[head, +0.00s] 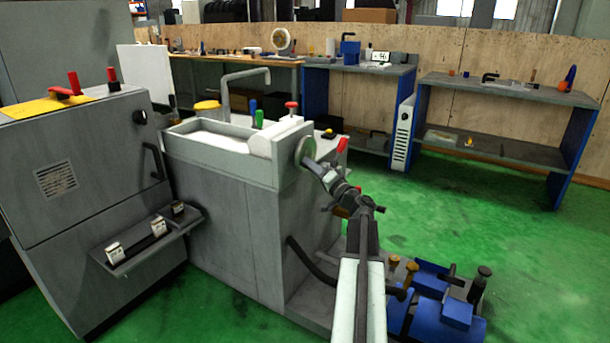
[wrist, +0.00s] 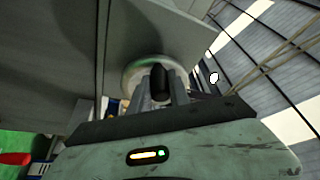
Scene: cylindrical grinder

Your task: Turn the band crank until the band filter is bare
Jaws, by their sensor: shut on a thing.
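The band filter (head: 205,139) is a grey tank with a white surface inside its rim, seen in the head view. A white roll (head: 273,138) lies across its right end. The band crank (head: 305,149) is a pale round disc on the tank's right end face. My gripper (head: 315,166) reaches up to it from the lower right. In the wrist view the crank's disc (wrist: 136,72) is straight ahead, and its dark knob (wrist: 160,83) sits between the fingers of my gripper (wrist: 160,98), which is shut on it. The fingers hide part of the disc.
A grey machine (head: 75,185) with a small shelf (head: 155,240) stands left of the tank. A blue pump unit (head: 435,310) is on the floor right of my arm. Workbenches (head: 500,92) line the back wall. Green floor between is clear.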

